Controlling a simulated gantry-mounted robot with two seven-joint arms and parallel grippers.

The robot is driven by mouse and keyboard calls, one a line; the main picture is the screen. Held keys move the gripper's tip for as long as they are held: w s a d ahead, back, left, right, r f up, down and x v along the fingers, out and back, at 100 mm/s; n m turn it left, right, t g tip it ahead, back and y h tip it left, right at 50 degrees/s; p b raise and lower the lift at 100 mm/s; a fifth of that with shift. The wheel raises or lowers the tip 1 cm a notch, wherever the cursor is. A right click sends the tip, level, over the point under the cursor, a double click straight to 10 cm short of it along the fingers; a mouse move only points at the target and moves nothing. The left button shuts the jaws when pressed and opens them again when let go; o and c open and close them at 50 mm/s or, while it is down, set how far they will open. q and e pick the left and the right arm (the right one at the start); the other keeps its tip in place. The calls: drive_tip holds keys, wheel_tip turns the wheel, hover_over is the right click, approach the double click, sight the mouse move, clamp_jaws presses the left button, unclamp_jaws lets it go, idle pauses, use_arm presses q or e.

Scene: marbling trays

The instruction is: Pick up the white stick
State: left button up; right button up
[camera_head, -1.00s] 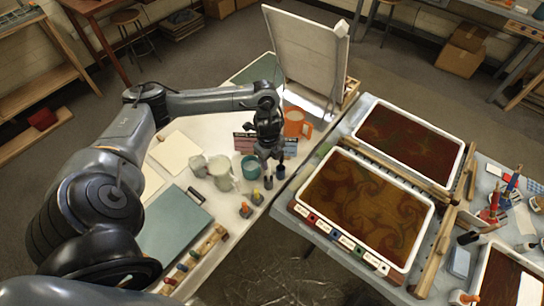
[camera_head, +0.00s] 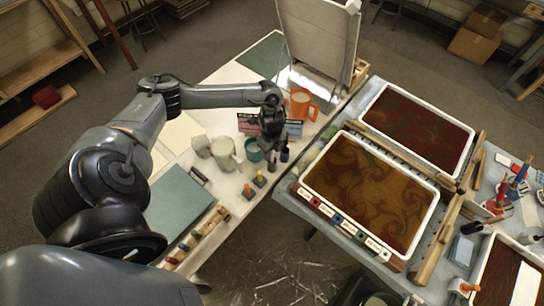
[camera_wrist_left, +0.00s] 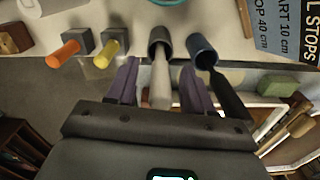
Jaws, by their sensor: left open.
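The white stick (camera_wrist_left: 160,85) is pale grey-white and stands in a small dark cup (camera_wrist_left: 160,40) in the left wrist view. My left gripper (camera_wrist_left: 157,75) is open, with one purple finger on each side of the stick; I cannot tell whether either touches it. A black stick (camera_wrist_left: 228,98) leans in a blue cup (camera_wrist_left: 202,48) just right of the fingers. In the head view my left gripper (camera_head: 270,143) is over the dark cups near the white table's right edge and hides most of the stick.
Marbling trays (camera_head: 434,187) fill the right table, across a gap.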

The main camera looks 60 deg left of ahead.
use_arm(q)
drive_tip(key=shift+f, duration=0.7)
drive_tip(key=shift+c, duration=0.2)
clamp_jaws()
